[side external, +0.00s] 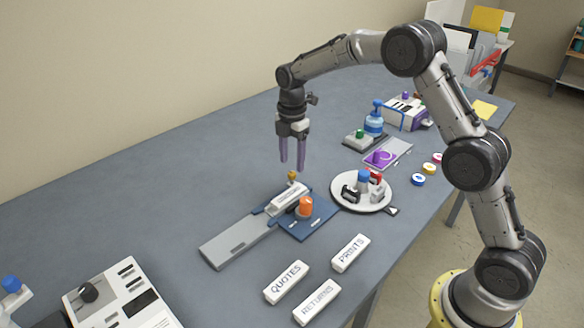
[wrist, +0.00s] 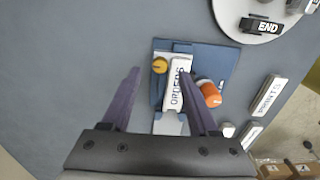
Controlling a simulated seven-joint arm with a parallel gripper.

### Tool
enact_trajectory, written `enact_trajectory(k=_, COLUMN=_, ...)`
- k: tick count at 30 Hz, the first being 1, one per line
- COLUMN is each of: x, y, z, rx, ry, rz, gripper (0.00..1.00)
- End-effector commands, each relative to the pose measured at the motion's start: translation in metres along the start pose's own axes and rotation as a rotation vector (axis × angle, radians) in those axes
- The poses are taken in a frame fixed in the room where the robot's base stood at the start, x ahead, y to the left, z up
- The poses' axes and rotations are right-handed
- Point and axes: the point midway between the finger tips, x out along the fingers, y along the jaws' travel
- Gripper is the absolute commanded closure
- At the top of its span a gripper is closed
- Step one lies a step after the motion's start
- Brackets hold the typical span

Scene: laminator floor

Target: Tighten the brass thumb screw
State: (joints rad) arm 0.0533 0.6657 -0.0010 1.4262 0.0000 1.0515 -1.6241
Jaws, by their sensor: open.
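The brass thumb screw (side external: 292,175) is a small yellow-gold knob at the back edge of a blue fixture (side external: 311,227). In the wrist view the screw (wrist: 159,66) sits left of a white block marked "ORDERS" (wrist: 178,84). That block (side external: 289,195) lies on the fixture beside an orange knob (side external: 306,205), which also shows in the wrist view (wrist: 209,93). My gripper (side external: 292,166) is open and empty, its purple fingers pointing down above the screw. In the wrist view the fingertips (wrist: 158,71) are apart. They look clear of the screw; the exact gap cannot be told.
A grey slide plate (side external: 233,246) extends left from the fixture. White blocks marked "QUOTES" (side external: 287,283), "PRINTS" (side external: 351,253) and "RETURNS" (side external: 317,302) lie in front. A round white tray (side external: 344,205) holding several items stands right. The table's back left is clear.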

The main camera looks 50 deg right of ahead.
Motion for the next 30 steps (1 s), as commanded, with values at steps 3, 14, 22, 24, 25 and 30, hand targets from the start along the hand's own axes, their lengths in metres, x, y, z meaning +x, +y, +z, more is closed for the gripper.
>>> enact_trajectory(k=3, x=0.017, y=-0.001, z=0.0, rx=0.0, ry=0.0, rz=-0.002, gripper=0.39)
enact_trajectory(k=14, x=0.033, y=0.0, z=0.0, rx=0.0, ry=0.0, rz=0.001, gripper=0.39)
enact_trajectory(k=22, x=0.033, y=0.0, z=0.0, rx=0.0, ry=0.0, rz=0.001, gripper=0.61)
enact_trajectory(k=24, x=0.033, y=0.0, z=0.0, rx=0.0, ry=0.0, rz=0.001, gripper=0.74)
enact_trajectory(k=25, x=0.033, y=0.0, z=0.0, rx=0.0, ry=0.0, rz=0.001, gripper=0.79)
enact_trajectory(k=30, x=0.033, y=0.0, z=0.0, rx=0.0, ry=0.0, rz=0.001, gripper=1.0)
